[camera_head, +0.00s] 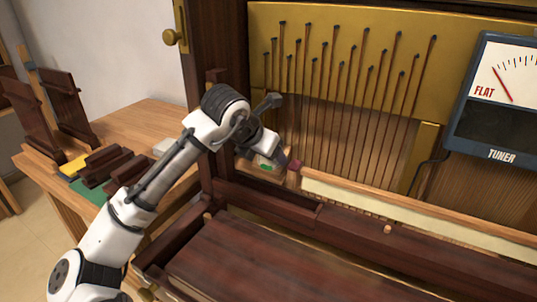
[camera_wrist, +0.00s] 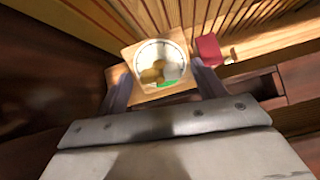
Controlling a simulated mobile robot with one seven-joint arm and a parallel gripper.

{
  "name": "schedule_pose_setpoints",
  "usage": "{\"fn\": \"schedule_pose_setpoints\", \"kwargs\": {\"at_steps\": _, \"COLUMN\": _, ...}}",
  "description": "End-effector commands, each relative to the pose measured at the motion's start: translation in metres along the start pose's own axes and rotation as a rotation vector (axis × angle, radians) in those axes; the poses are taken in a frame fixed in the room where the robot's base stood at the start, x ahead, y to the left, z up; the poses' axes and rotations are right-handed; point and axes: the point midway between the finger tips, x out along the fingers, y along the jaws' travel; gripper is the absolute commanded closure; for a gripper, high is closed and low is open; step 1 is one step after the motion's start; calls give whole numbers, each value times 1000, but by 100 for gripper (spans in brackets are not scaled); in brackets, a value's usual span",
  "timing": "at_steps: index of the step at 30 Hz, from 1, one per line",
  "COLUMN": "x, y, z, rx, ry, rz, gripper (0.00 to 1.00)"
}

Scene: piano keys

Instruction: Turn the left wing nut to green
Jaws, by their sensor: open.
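The wing nut (camera_wrist: 152,74) is brass-coloured and sits on a round white dial (camera_wrist: 172,54) on a wooden block. The dial has a green patch (camera_wrist: 168,83) at its lower edge. My gripper (camera_wrist: 161,70) is open, with one finger on each side of the dial and wing nut. I cannot tell whether the fingers touch the wing nut. In the head view my gripper (camera_head: 277,158) is at the left end of the piano's inside, where the arm hides the wing nut. The tuner (camera_head: 497,117) shows its needle on the "FLAT" side.
A dark red block (camera_wrist: 207,49) is close to the right finger. Rows of strings (camera_head: 345,140) rise behind the gripper to a brass plate (camera_head: 375,30). A wooden table (camera_head: 140,118) with dark parts is at left. The closed wooden lid (camera_head: 245,265) is in front.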

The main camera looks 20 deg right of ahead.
Motion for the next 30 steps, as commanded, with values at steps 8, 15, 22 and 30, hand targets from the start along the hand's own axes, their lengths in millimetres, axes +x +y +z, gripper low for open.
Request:
{"fn": "schedule_pose_setpoints", "kwargs": {"at_steps": 8, "x": -12, "y": 0, "z": 1, "rx": -1, "ry": -1, "rz": 0, "gripper": 31}}
{"fn": "schedule_pose_setpoints", "kwargs": {"at_steps": 15, "x": -26, "y": 0, "z": 1, "rx": 0, "ry": 0, "rz": 0, "gripper": 31}}
{"fn": "schedule_pose_setpoints", "kwargs": {"at_steps": 22, "x": -40, "y": 0, "z": 1, "rx": 0, "ry": -1, "rz": -1, "gripper": 31}}
{"fn": "schedule_pose_setpoints", "kwargs": {"at_steps": 30, "x": -56, "y": 0, "z": 1, "rx": 0, "ry": 0, "rz": 0, "gripper": 31}}
